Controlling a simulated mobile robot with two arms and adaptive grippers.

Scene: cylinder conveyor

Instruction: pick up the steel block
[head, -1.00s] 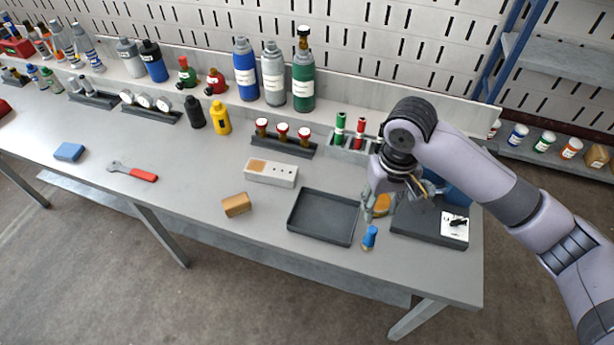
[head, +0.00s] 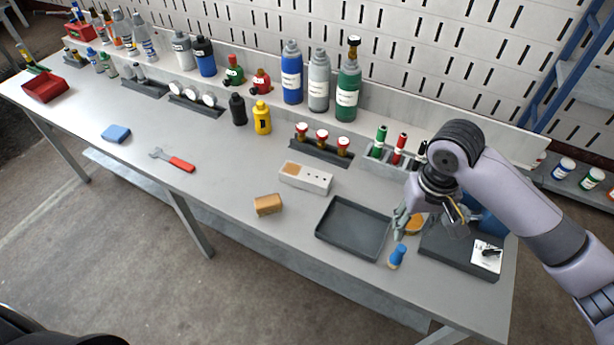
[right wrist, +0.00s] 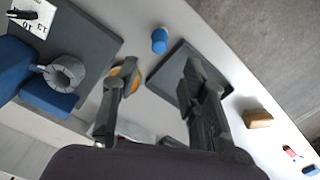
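A light grey block (head: 305,178) with small holes and a brown patch on top lies mid-table in the head view. It is the only thing resembling a steel block, but I cannot tell its material. My right gripper (head: 432,214) is above the table's right part, to the right of this block and apart from it. In the right wrist view the right gripper (right wrist: 155,97) has its fingers spread with nothing held between them. A pale shape partly shows low between the fingers there, too hidden to name. My left gripper is not in view.
A black tray (head: 323,237), a blue-topped piece (head: 397,256), an orange round thing (head: 416,225) and a dark base (head: 442,255) lie near the right gripper. A wooden block (head: 268,205) is left of the tray. Bottles (head: 318,85) stand behind. The table's front middle is clear.

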